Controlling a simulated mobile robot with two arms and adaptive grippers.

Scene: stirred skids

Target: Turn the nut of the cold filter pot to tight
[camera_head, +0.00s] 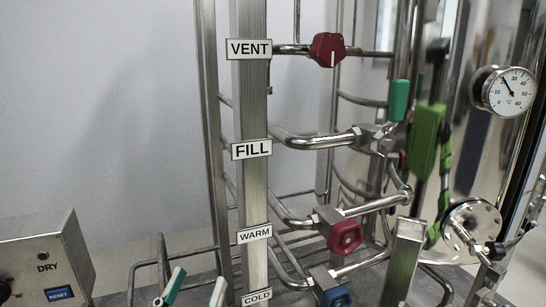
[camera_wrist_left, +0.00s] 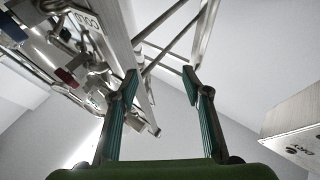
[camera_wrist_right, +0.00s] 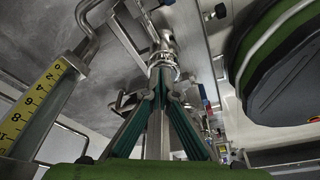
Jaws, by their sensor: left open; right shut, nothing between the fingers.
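The COLD sign (camera_head: 257,297) and the blue knob (camera_head: 336,297) of the cold line are at the bottom of the head view. I cannot make out the cold filter pot or its nut for certain in any view. My left gripper (camera_head: 194,286) is open and empty, low and left of the COLD sign. In the left wrist view the left gripper (camera_wrist_left: 162,85) has its fingers wide apart, with the frame's metal bars beyond. My right gripper (camera_wrist_right: 162,85) is shut and empty in the right wrist view, below a metal ring fitting (camera_wrist_right: 163,68); contact is unclear.
A red WARM knob (camera_head: 345,237) and a dark red VENT knob (camera_head: 327,50) sit on pipes above. A box with a blue RESET button (camera_head: 59,294) stands at lower left. A dial gauge (camera_head: 506,91) is at right. A yellow scale (camera_wrist_right: 32,108) is near the right gripper.

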